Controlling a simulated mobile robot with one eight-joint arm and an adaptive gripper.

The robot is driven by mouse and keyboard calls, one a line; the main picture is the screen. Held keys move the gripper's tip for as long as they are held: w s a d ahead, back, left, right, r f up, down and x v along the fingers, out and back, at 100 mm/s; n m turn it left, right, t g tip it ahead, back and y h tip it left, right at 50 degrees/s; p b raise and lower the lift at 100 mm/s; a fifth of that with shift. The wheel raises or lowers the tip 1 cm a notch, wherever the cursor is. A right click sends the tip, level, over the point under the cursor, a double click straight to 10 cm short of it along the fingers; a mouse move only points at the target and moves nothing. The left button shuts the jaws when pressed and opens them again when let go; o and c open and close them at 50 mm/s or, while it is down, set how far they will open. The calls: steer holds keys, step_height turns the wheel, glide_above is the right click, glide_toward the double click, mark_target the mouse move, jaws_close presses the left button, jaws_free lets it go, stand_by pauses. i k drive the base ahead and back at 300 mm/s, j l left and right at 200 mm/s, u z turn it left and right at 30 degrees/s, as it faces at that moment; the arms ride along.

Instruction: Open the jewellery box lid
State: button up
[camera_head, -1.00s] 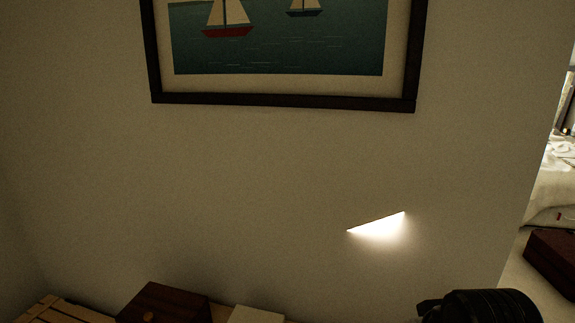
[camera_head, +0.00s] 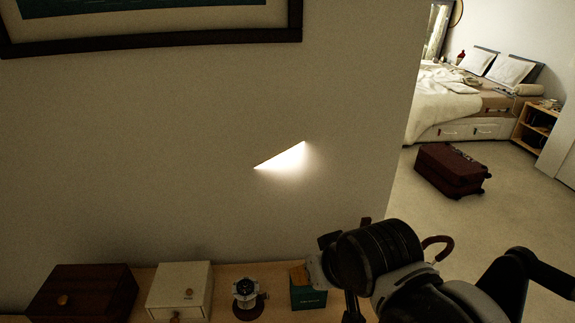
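Two boxes stand side by side on the wooden surface at the lower left. One is a dark brown wooden box (camera_head: 95,283) with a round brass-coloured knob on its front. The other is a cream box (camera_head: 182,275) with a small emblem on top and a small knob low on its front. Both lids look shut; I cannot tell for sure which is the jewellery box. My arm (camera_head: 375,255) is at the lower right, well to the right of both boxes. My gripper's fingers cannot be made out clearly against the dark arm parts.
A small round metal-and-glass object (camera_head: 246,294) and a teal box (camera_head: 308,295) stand between the cream box and my arm. A framed picture (camera_head: 150,40) hangs on the wall behind. A dark red suitcase (camera_head: 450,170) lies on the open carpet at right, before a bed (camera_head: 445,105).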

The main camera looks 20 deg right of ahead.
mark_target(74, 291)
steer(key=u, duration=1.4)
steer(key=i+j+z, duration=0.2)
steer(key=i+j, duration=0.15)
steer(key=i+j+z, duration=0.2)
steer(key=i+j, duration=0.15)
steer(key=j, duration=0.2)
